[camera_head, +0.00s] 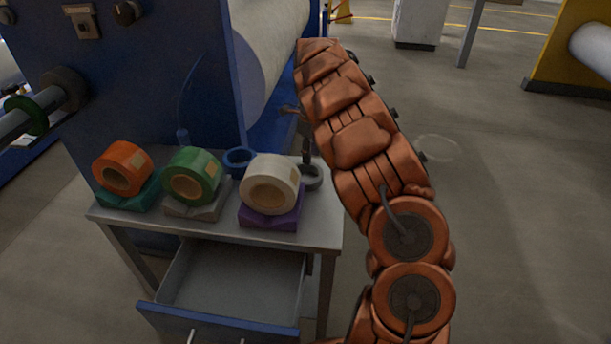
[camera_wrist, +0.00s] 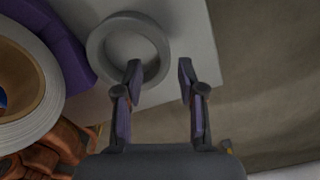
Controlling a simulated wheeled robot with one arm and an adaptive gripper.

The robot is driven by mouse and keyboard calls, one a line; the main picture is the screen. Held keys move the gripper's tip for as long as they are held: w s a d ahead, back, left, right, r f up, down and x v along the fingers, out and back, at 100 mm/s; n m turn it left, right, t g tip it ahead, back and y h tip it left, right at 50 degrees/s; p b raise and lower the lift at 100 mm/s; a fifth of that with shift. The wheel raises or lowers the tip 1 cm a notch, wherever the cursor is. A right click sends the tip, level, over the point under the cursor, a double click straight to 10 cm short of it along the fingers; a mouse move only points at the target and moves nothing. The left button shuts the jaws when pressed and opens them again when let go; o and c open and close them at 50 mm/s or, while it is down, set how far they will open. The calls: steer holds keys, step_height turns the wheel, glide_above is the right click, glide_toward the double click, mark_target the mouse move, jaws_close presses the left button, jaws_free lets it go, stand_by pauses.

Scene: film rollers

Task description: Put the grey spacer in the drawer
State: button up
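The grey spacer (camera_head: 311,182) is a ring lying flat near the right end of the grey table, partly hidden by my gripper in the head view. In the wrist view the spacer (camera_wrist: 98,48) is at the upper left. My gripper (camera_wrist: 159,72) is open and empty. Its left fingertip overlaps the spacer's right side in the picture, and the right fingertip is to the right, outside the ring. I cannot tell whether the left finger touches it. The drawer (camera_head: 222,322) under the tabletop is pulled open and looks empty.
On the table (camera_head: 325,225) stand an orange roll (camera_head: 112,160), a green roll (camera_head: 182,162) and a white roll (camera_head: 285,173) on coloured stands. A blue ring (camera_head: 232,160) lies behind them. The blue machine (camera_head: 150,75) rises behind the table. Open floor is to the right.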

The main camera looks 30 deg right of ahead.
steer(key=shift+d+f+p, duration=0.2)
steer(key=shift+f+p, duration=0.35)
steer(key=shift+f, duration=1.85)
jaws_close()
